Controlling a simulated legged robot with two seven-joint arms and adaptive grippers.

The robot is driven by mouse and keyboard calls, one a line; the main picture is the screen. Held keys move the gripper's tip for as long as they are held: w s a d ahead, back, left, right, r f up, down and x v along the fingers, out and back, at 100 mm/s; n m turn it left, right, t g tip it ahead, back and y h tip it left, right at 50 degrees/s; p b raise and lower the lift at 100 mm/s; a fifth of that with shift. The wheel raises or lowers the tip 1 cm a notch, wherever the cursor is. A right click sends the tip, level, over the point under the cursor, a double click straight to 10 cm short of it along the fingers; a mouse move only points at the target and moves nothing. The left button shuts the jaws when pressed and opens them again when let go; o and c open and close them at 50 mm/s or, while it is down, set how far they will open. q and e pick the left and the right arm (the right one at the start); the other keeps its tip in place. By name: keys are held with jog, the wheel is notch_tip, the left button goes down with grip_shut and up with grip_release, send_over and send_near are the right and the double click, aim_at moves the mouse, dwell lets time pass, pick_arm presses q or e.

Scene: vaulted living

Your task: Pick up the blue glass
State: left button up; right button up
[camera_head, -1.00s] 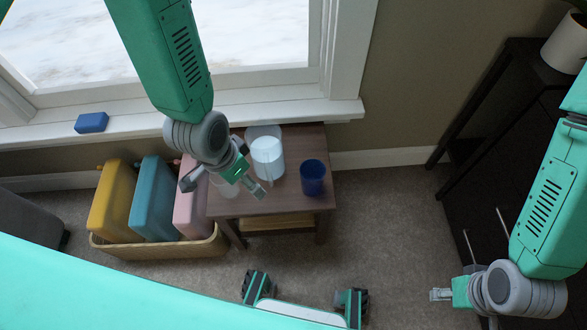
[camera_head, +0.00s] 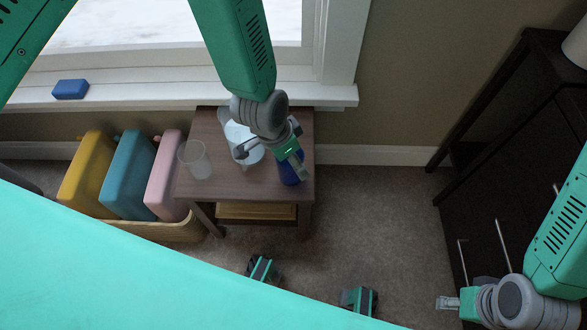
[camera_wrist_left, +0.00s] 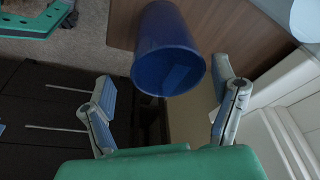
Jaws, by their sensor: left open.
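The blue glass (camera_head: 287,174) stands on the small wooden side table (camera_head: 235,183), near its right edge. My left gripper (camera_head: 298,166) is in front of part of the glass in the head view. In the left wrist view the open left gripper (camera_wrist_left: 168,95) has one finger on each side of the blue glass (camera_wrist_left: 165,45), whose rim faces the camera.
A clear glass (camera_head: 195,160) and a white pitcher-like vessel (camera_head: 243,141), partly hidden by my left arm, share the table. A basket (camera_head: 178,229) with yellow, teal and pink containers stands to its left. The window sill is behind, a dark cabinet (camera_head: 510,160) on the right.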

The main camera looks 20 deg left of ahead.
pick_arm(q)
jog(key=f, duration=0.1)
jog(key=f+b, duration=0.1)
jog(key=f, duration=0.1)
jog(key=w+f+b, duration=0.1)
jog(key=shift+w+a+f, duration=0.1)
jog(key=shift+a+f, duration=0.15)
jog(key=shift+f, duration=0.15)
jog(key=shift+d+r, duration=0.15)
jog(key=shift+d, duration=0.25)
jog(key=c, duration=1.4)
jog(key=shift+a, duration=0.2)
pick_arm(e)
jog(key=shift+a+f, duration=0.2)
jog(key=shift+f, duration=0.4)
jog(key=shift+a+f, duration=0.2)
jog(key=shift+f, duration=0.35)
pick_arm(q)
jog(key=shift+a, duration=0.1)
